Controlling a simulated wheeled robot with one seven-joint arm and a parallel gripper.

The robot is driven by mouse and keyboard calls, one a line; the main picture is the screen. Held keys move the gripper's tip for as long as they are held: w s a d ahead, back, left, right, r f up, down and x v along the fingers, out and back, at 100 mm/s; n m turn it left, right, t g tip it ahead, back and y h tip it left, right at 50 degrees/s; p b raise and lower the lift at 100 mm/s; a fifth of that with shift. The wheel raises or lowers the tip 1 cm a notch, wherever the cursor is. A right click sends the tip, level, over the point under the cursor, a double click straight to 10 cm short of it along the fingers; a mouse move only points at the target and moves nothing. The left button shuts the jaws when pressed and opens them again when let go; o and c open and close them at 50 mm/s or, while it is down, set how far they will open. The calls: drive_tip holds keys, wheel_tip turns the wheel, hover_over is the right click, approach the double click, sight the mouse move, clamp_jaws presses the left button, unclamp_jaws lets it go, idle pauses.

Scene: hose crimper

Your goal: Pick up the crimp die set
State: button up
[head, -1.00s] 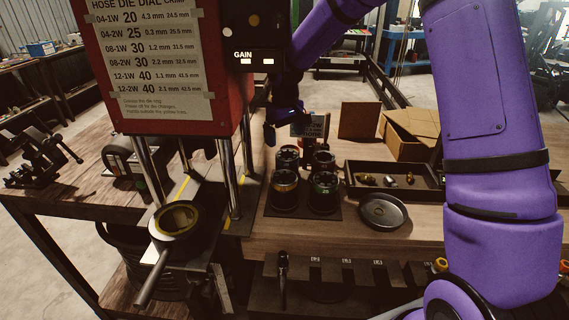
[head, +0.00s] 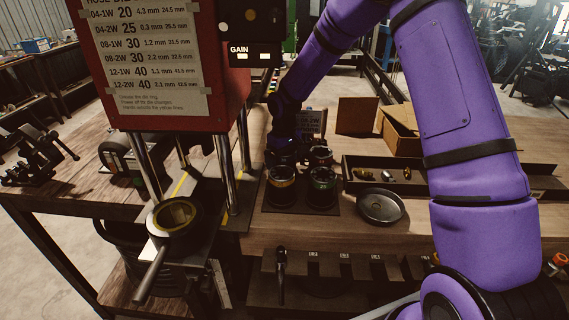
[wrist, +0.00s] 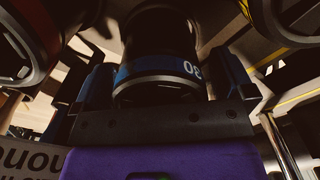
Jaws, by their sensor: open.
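Several dark round die sets stand on a black mat (head: 262,207) on the bench. My gripper (head: 283,150) is low over the back left spot and largely hides the set there. In the wrist view a blue-banded die set (wrist: 158,62) with upside-down digits stands between the fingers of my gripper (wrist: 165,82). The fingers are open, one on each side of it. I cannot tell whether either touches it.
The red crimper (head: 160,75) on chrome posts stands to the left, with a handled ring (head: 174,216) at its front. A round dish (head: 380,206), a parts tray (head: 400,184) and a cardboard box (head: 400,130) are to the right.

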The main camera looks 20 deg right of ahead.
drive_tip(key=c, duration=1.4)
drive_tip(key=shift+o, duration=0.2)
drive_tip(key=shift+r, duration=0.1)
